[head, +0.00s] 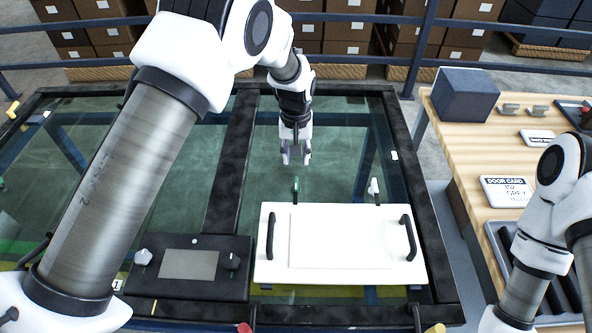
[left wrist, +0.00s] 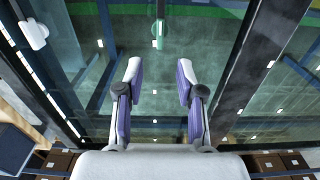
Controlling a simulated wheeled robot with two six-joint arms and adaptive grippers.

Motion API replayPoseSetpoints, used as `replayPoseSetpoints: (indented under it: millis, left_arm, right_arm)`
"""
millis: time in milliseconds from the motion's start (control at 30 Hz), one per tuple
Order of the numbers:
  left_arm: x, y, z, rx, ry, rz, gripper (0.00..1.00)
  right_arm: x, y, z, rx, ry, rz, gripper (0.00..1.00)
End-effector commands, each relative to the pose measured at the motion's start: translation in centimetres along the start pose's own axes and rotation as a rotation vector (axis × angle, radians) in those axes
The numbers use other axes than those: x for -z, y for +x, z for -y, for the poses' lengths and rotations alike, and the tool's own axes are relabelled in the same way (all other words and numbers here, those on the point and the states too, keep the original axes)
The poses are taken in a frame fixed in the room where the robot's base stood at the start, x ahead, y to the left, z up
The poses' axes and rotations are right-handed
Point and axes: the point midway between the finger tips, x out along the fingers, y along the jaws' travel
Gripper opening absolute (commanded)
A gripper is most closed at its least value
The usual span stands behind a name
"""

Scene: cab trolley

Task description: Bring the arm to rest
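My left gripper (head: 296,155) hangs over the glass top (head: 335,150) of the trolley, behind the white panel. In the left wrist view its two purple-grey fingers (left wrist: 158,82) are spread apart with nothing between them. My left arm reaches in from the left across the head view. My right arm shows at the right edge of the head view, beside the wooden table; its gripper is out of the picture.
A white panel (head: 340,250) with two black handles lies at the trolley's front. Left of it is a dark control box (head: 190,266) with two knobs. The wooden table (head: 468,140) at right bears a dark blue box (head: 464,95) and a label card (head: 507,191). Blue rails (head: 345,60) stand behind.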

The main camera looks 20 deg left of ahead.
Motion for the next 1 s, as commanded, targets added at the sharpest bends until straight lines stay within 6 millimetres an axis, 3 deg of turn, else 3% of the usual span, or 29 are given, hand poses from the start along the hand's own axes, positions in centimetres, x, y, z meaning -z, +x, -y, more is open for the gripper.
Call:
replayPoseSetpoints:
  millis: [133,633,1000]
  left_arm:
    - [0.0,-1.5,0.0,0.000,0.000,0.000,0.38]
    - [0.0,-1.9,0.0,0.000,0.000,0.001,0.38]
    - [0.0,-8.9,0.0,0.000,0.000,0.001,0.38]
  right_arm:
    - [0.0,0.0,0.0,0.000,0.000,0.000,0.40]
    - [0.0,-0.3,0.0,0.000,0.000,0.000,0.40]
    - [0.0,-7.3,0.1,0.000,0.000,0.000,0.40]
